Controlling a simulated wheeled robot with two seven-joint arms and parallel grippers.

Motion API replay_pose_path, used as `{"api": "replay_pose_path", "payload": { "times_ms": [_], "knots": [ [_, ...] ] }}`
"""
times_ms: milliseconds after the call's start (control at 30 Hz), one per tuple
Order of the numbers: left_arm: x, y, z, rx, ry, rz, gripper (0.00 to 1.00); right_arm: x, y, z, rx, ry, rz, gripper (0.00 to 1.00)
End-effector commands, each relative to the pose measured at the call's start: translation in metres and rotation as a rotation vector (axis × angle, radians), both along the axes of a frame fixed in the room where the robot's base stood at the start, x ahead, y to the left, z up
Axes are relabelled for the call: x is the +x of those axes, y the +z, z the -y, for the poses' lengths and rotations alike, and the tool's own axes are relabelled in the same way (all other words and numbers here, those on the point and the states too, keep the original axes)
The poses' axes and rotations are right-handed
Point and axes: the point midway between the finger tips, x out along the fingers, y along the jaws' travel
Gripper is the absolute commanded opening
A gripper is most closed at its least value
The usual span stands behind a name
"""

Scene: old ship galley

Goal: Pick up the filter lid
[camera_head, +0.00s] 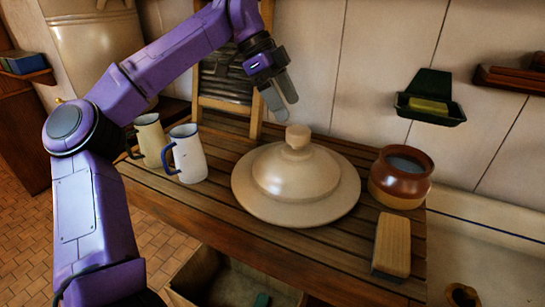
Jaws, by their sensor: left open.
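The filter lid (270,205), a wide cream dome with a round knob on top, lies knob-up on the slatted wooden counter (225,222). My left gripper (283,103) is open and empty. Its fingers point down, above and slightly left of the lid's knob, and appear apart from it. My right gripper is not in view.
Two enamel jugs, one cream (150,140) and one white (188,155), stand left of the lid. A brown pot (402,190) and a wooden block (392,243) stand close on its right. A washboard (226,75) leans behind. A green soap dish (430,112) hangs on the wall.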

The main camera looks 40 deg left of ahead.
Motion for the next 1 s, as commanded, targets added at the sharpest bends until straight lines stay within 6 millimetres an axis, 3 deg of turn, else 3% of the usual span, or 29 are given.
{"api": "replay_pose_path", "payload": {
  "times_ms": [367, 633, 900, 933, 1000],
  "knots": [
    [0.007, -0.046, 0.018, -0.001, 0.01, -0.002, 0.9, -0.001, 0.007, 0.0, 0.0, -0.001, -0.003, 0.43],
    [0.021, -0.085, 0.034, 0.0, 0.007, -0.003, 0.9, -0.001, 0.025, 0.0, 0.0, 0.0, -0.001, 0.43],
    [0.023, -0.093, 0.039, -0.001, 0.008, -0.001, 0.9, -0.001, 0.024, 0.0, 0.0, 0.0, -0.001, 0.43],
    [0.023, -0.093, 0.039, -0.001, 0.008, -0.001, 0.87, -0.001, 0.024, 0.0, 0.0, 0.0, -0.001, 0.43],
    [0.023, -0.093, 0.039, -0.001, 0.008, -0.001, 0.64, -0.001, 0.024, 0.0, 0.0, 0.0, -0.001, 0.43]
  ]
}}
